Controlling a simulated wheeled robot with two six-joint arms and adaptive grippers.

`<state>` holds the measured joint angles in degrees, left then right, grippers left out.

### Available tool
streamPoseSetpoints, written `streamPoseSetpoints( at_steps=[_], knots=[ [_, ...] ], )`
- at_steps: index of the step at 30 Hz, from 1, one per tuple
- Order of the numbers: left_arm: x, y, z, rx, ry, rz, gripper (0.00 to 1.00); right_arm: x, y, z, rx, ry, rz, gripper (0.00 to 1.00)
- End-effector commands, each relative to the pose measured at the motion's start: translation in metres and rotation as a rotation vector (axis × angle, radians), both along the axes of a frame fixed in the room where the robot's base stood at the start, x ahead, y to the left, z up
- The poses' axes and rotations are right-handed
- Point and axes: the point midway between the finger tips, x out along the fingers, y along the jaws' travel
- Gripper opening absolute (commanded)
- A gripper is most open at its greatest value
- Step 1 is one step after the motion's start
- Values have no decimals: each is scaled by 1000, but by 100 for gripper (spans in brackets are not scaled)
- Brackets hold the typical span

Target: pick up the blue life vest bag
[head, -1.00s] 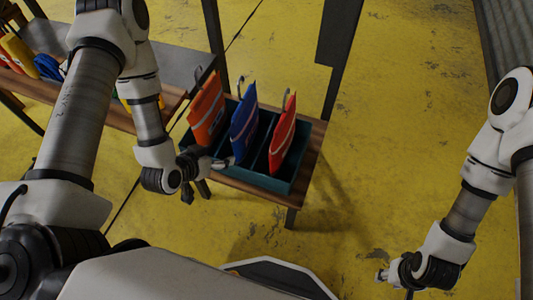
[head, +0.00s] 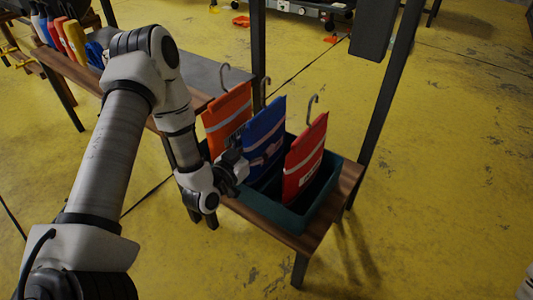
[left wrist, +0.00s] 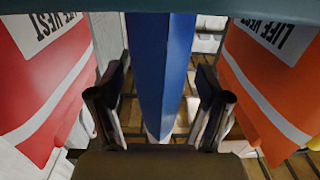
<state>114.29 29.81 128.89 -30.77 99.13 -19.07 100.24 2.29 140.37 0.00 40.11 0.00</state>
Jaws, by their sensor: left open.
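The blue life vest bag (head: 266,127) stands upright with a hook on top, in a dark teal bin (head: 322,213) between an orange bag and a red bag. My left gripper (head: 238,165) is at the near edge of the blue bag in the head view. In the left wrist view the blue bag (left wrist: 160,65) hangs edge-on between the two fingers of my left gripper (left wrist: 160,100). The fingers are open, with gaps on both sides of it. My right gripper is out of view.
The orange bag (head: 227,120) and the red bag (head: 305,162) stand close on either side. The bin sits on a wooden bench (head: 290,238) beside dark metal posts (head: 388,95). More coloured bags (head: 73,38) stand at the far left. Yellow floor on the right is clear.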

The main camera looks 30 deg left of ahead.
Motion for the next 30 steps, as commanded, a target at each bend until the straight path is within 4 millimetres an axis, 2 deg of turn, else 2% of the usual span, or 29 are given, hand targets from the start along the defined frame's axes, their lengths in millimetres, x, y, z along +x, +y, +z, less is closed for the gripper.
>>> streamPoseSetpoints(
  at_steps=[2, 7, 8, 12, 14, 23, 26, 30],
  knots=[
    [6, 0, -1, 1, -1, 0, 77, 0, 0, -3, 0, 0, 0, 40],
    [6, 0, 1, 0, 1, 1, 77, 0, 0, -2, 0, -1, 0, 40],
    [6, 0, 1, 0, 1, 1, 70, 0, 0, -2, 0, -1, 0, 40],
    [6, 0, 0, 0, 2, 1, 20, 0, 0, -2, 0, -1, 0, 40],
    [6, 0, 0, 0, 2, 1, 0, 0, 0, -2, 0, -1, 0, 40],
    [6, 0, 3, -1, 0, 1, 0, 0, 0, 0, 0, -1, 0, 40],
    [6, 0, 17, -1, -2, 1, 0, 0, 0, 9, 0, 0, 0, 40],
    [6, 0, 52, -2, -4, 2, 0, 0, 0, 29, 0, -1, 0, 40]
  ],
)
